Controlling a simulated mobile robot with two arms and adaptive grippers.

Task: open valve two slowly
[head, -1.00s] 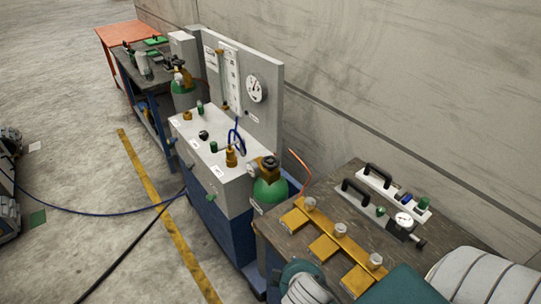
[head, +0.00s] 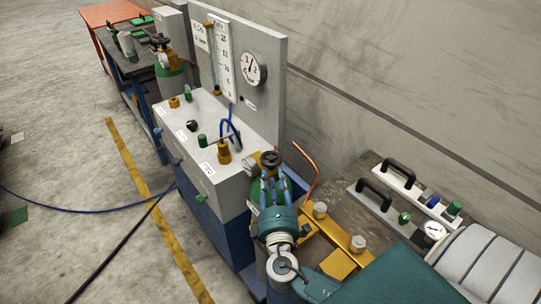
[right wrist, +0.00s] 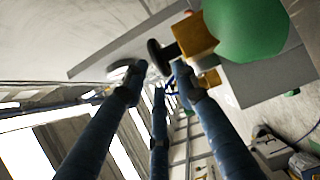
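A green gas cylinder (head: 256,190) stands at the right end of the white cabinet, with a brass valve and a dark handwheel (head: 270,158) on top. My right gripper (head: 270,178) is beside this cylinder, just below the handwheel in the picture. In the right wrist view its fingers (right wrist: 159,82) are spread and empty; the brass valve body (right wrist: 195,35), dark knob (right wrist: 158,56) and green cylinder (right wrist: 245,28) appear beyond them. Contact cannot be told. I cannot read which valve is labelled two. My left gripper is out of view.
The white cabinet (head: 232,178) carries a green knob (head: 202,140), a black knob (head: 191,125), a brass fitting (head: 223,153) and a back panel with a gauge (head: 252,68). A copper tube (head: 308,178) rises nearby. Open floor lies left.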

